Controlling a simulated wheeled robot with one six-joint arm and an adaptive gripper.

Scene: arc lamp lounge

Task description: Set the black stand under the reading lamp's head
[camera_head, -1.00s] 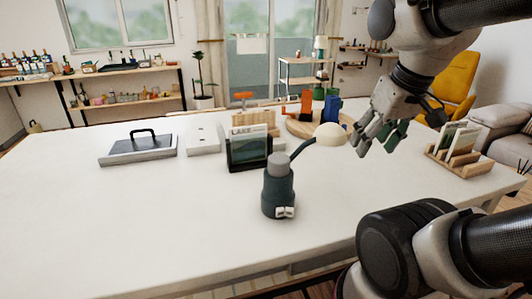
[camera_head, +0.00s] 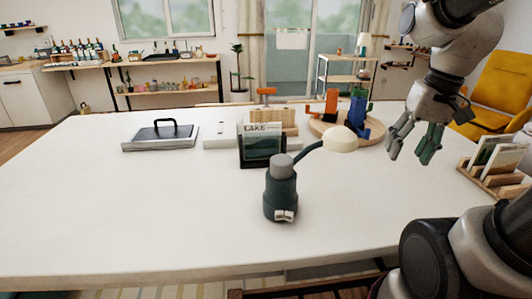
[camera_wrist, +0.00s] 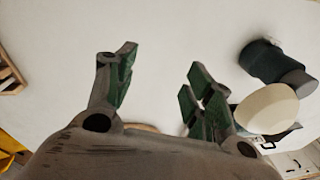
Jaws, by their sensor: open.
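The reading lamp (camera_head: 281,190) stands upright on the white table, with a dark green base, a grey cap and a bent dark neck. Its cream head (camera_head: 341,139) reaches out to the right. The black stand (camera_head: 248,163) is behind and left of the lamp base and holds a card or book marked "LAKE" (camera_head: 262,142). My gripper (camera_head: 412,143) is open and empty above the table, right of the lamp head. In the wrist view the lamp base (camera_wrist: 262,60) and head (camera_wrist: 268,108) lie right of my open fingers (camera_wrist: 160,85). The stand cannot be made out there.
A lidded grey tray (camera_head: 160,138) and a white box (camera_head: 219,134) are at the back left. A round wooden tray (camera_head: 376,130) with orange and blue objects is behind the lamp head. A wooden rack (camera_head: 496,180) stands at the right edge. The table's front left is clear.

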